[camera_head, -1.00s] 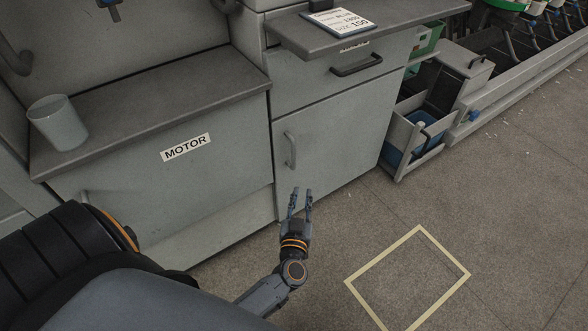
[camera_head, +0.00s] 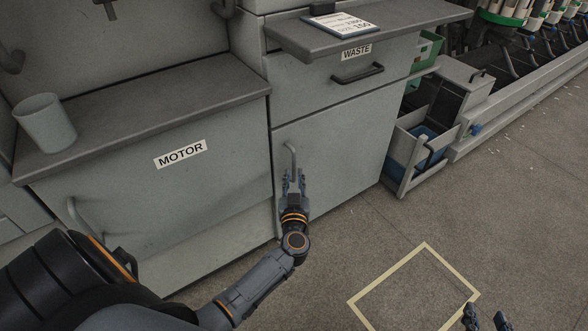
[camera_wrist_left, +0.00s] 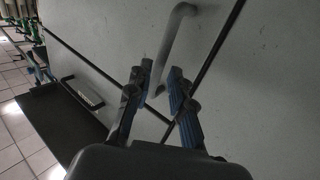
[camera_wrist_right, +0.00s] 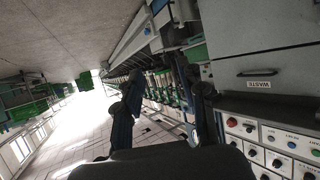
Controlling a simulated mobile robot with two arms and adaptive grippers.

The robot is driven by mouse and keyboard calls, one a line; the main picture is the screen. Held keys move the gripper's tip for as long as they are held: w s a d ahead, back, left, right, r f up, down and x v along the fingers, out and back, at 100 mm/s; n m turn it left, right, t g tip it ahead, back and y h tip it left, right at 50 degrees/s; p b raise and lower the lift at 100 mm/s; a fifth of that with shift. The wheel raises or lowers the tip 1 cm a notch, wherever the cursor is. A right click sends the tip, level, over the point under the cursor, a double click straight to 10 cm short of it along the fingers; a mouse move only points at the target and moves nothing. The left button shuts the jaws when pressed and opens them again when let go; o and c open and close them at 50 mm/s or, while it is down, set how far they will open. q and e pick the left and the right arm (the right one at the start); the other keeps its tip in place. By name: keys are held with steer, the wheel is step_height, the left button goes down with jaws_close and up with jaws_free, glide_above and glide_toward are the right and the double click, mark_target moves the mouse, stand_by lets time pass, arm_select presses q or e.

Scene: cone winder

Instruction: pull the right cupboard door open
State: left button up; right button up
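The right cupboard door (camera_head: 340,150) is a grey panel below the WASTE drawer, and it looks closed. Its upright bar handle (camera_head: 291,158) is near its left edge. My left gripper (camera_head: 293,180) is at the handle's lower part. In the left wrist view, the handle (camera_wrist_left: 176,30) runs between the fingertips of my left gripper (camera_wrist_left: 161,72), which are apart with slim gaps beside the bar; contact cannot be told. My right gripper (camera_head: 485,314) is open and empty at the bottom right, over the floor. Its spread fingers also show in the right wrist view (camera_wrist_right: 166,95).
The WASTE drawer (camera_head: 352,90) with a bar handle is above the door, under a grey worktop (camera_head: 375,28). The MOTOR cabinet (camera_head: 190,190) stands to the left with a cup (camera_head: 46,122) on top. A blue bin (camera_head: 425,145) is at the right. The floor in front is clear, with a yellow outline (camera_head: 385,285).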

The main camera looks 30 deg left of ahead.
mark_target(294, 168)
arm_select(q)
steer(key=b+x, duration=0.1)
steer(key=x, duration=0.3)
steer(key=shift+w, duration=0.1)
steer(key=shift+w+a, duration=0.2)
steer(key=shift+w, duration=0.05)
arm_select(e)
step_height(294, 168, up, 7)
steer(key=w+a+t+y, duration=0.1)
steer(key=w+t, duration=0.1)
steer(key=t, duration=0.2)
steer(key=shift+w+a+t, duration=0.25)
steer(key=shift+a+t, duration=0.05)
steer(key=shift+a, duration=0.05)
steer(key=shift+r, duration=0.1)
arm_select(q)
jaws_close()
